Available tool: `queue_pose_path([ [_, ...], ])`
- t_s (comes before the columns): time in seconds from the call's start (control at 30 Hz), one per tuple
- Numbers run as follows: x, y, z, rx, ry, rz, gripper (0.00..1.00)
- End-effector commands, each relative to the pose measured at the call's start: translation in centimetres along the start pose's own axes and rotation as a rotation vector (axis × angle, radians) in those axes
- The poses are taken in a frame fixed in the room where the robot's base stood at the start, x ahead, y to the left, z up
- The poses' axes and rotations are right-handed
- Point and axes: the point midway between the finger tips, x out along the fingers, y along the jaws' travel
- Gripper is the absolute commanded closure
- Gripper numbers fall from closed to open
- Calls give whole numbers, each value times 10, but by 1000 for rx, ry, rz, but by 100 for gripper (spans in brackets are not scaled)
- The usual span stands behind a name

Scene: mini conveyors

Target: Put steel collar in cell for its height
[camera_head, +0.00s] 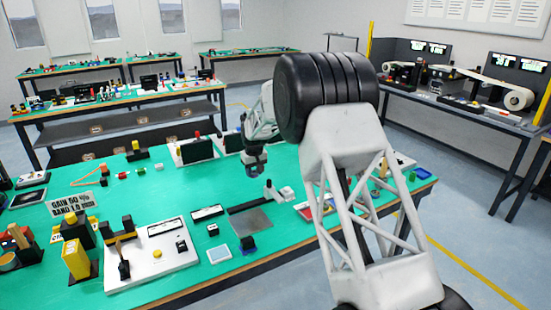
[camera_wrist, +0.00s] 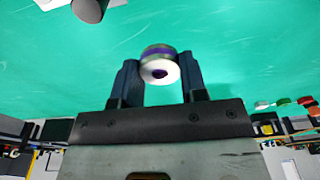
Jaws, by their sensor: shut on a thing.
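My gripper (camera_wrist: 160,78) is shut on the steel collar (camera_wrist: 172,75), a short round piece with a pale end face, a dark central hole and a dark purplish band. The collar sits between the two dark fingertips, its holed face towards the wrist camera. In the head view my gripper (camera_head: 255,170) hangs above the far middle part of the green table (camera_head: 215,190), and the collar cannot be made out there. A cell for the collar's height cannot be told for certain in either view.
A white panel with a yellow button (camera_head: 157,254) and a yellow-black block (camera_head: 77,258) stand at front left. A grey plate (camera_head: 251,222), a light-blue square (camera_head: 219,254) and a multicoloured tray (camera_head: 318,208) lie nearer the middle. Dark screens (camera_head: 195,151) stand behind. Bare green surface lies left of my gripper.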

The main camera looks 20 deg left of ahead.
Motion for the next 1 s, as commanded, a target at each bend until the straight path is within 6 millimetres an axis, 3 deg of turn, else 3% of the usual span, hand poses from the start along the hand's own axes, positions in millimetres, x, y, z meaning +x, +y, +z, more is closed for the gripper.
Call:
queue_pose_path([
  [0.27, -4, 3, 2, 21, 1, 3, 89],
  [0.67, -39, 32, 25, 228, 3, 28, 89],
  [1.0, -42, 120, 70, 378, 0, 46, 89],
])
